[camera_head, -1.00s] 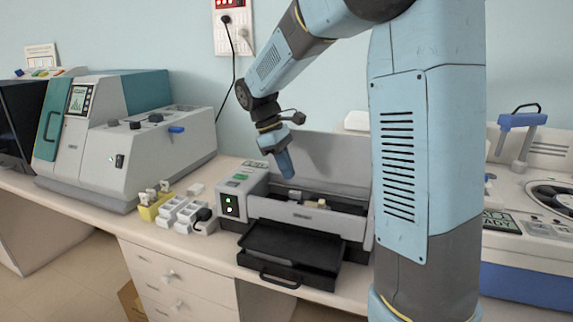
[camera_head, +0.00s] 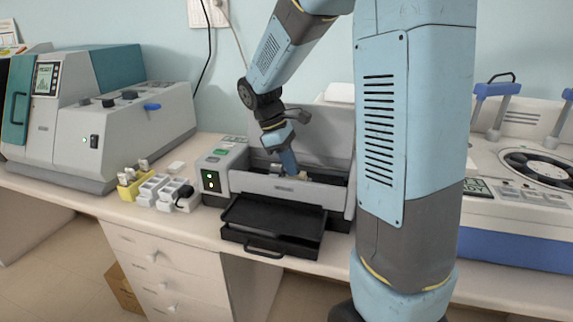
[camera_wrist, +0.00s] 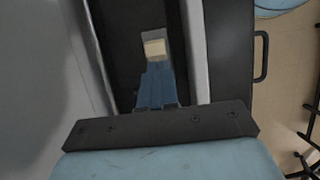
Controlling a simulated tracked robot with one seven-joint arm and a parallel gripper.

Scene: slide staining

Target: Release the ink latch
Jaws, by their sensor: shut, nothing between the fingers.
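The printer (camera_head: 262,183) stands on the bench with its lid (camera_head: 318,135) raised and its black front tray (camera_head: 272,222) pulled out. My gripper (camera_head: 291,171) reaches down into the open printer, its blue fingers shut and empty. In the wrist view the closed fingertips (camera_wrist: 155,66) are right by a small cream-coloured block (camera_wrist: 154,48) in the dark slot of the printer; this may be the ink latch. I cannot tell whether they touch it. In the head view the block is largely hidden by the fingers.
A yellow rack (camera_head: 130,188) and white holders (camera_head: 160,192) stand left of the printer. A large grey-and-teal machine (camera_head: 95,120) is further left. A white machine with a round opening (camera_head: 535,165) is at the right. The tray handle (camera_head: 264,250) juts past the bench edge.

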